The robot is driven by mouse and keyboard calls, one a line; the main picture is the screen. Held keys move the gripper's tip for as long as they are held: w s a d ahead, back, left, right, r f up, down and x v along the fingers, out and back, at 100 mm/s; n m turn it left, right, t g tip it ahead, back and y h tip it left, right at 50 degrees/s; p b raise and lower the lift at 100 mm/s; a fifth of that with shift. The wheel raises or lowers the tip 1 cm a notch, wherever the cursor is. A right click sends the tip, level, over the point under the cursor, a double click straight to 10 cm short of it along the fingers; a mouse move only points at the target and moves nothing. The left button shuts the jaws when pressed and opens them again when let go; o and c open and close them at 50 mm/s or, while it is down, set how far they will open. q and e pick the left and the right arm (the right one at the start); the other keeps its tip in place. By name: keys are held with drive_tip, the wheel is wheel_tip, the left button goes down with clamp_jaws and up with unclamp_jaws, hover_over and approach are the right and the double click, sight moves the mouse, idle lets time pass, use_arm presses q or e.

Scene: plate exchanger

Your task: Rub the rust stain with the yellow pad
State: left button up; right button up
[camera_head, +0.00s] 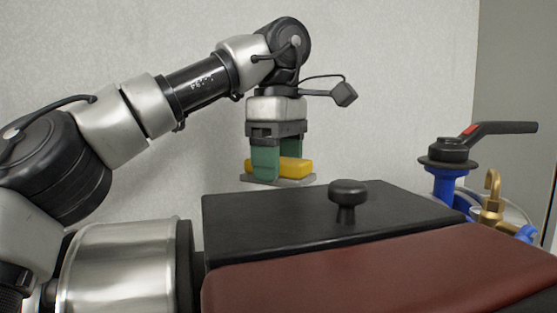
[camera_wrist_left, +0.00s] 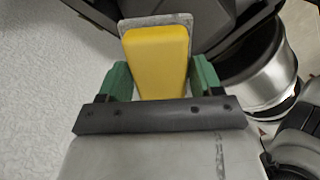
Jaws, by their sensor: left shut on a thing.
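My left gripper (camera_head: 279,160) points down and is shut on the yellow pad (camera_head: 295,168), which has a thin grey layer on its underside. It holds the pad above and behind the far left part of the black-topped box. In the left wrist view the yellow pad (camera_wrist_left: 157,62) sits between the green fingers of my left gripper (camera_wrist_left: 157,82), with its grey layer showing around the edges. No rust stain shows in either view. My right gripper is not in view.
The black top (camera_head: 290,218) carries a black knob (camera_head: 347,195), with a dark red surface (camera_head: 370,270) in front. A blue valve with a black lever (camera_head: 490,130) and a brass fitting (camera_head: 492,195) stand at the right. A pale wall (camera_head: 400,80) is behind.

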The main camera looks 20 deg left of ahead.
use_arm(q)
drive_tip(key=shift+s+f, duration=0.1)
drive_tip(key=shift+f, duration=0.1)
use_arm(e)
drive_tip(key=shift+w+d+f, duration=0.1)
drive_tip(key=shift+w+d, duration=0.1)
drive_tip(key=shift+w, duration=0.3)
use_arm(q)
drive_tip(key=shift+f+b, duration=0.6)
drive_tip(key=shift+f, duration=0.15)
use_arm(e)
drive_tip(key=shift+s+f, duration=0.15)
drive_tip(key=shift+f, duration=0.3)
